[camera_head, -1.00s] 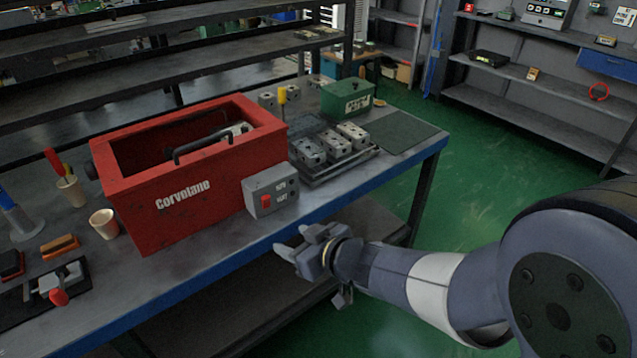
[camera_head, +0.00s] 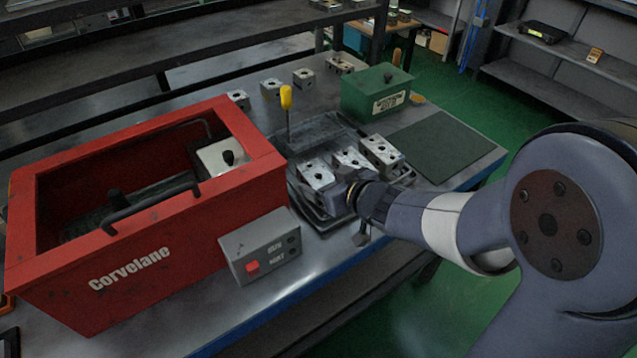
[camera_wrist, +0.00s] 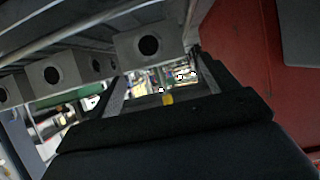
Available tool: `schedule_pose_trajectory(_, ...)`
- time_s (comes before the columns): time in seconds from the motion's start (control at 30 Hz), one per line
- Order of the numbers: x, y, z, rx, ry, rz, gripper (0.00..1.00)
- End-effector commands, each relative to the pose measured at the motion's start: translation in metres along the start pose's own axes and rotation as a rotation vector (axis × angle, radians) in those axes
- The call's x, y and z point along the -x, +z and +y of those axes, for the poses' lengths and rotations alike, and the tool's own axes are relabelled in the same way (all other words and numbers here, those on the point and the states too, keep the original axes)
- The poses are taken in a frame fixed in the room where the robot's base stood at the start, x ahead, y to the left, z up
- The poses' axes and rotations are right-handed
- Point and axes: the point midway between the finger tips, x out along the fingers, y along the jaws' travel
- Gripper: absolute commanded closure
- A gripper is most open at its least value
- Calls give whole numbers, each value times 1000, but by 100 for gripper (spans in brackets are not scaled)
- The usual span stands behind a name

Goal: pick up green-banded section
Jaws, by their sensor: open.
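Three grey valve blocks stand in a row on a dark tray (camera_head: 312,214) in the head view: a left block (camera_head: 316,173), a middle block (camera_head: 350,158) and a right block (camera_head: 382,150). I cannot make out a green band on any of them. My gripper (camera_head: 343,189) is at the front of the tray, close to the left and middle blocks, and partly covers them. In the wrist view its open fingers (camera_wrist: 158,70) have no block clearly between them. A block with a round hole (camera_wrist: 147,46) is just beyond the fingers; contact cannot be told.
A red Corvelane box (camera_head: 150,245) stands left of the tray, with a grey switch box (camera_head: 262,248) in front. A yellow-handled tool (camera_head: 286,98) stands behind the tray. A green box (camera_head: 376,92) and several blocks (camera_head: 303,77) are farther back. The green mat (camera_head: 440,145) is clear.

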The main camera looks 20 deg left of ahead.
Motion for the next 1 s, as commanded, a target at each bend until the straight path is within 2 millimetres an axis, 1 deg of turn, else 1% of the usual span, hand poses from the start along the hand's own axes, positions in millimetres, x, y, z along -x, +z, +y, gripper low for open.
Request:
schedule_pose_trajectory(0.03, -9, 4, 0, 1, -1, -1, 19)
schedule_pose_trajectory(0.1, -20, 6, 2, 0, -1, -1, 19)
schedule_pose_trajectory(0.27, -40, 5, 2, 0, -1, 0, 19)
schedule_pose_trajectory(0.37, -45, 4, 2, 0, 0, 1, 19)
schedule_pose_trajectory(0.57, -45, 4, 3, 0, 0, 1, 19)
schedule_pose_trajectory(1.0, -44, 4, 3, 0, 0, 1, 54)
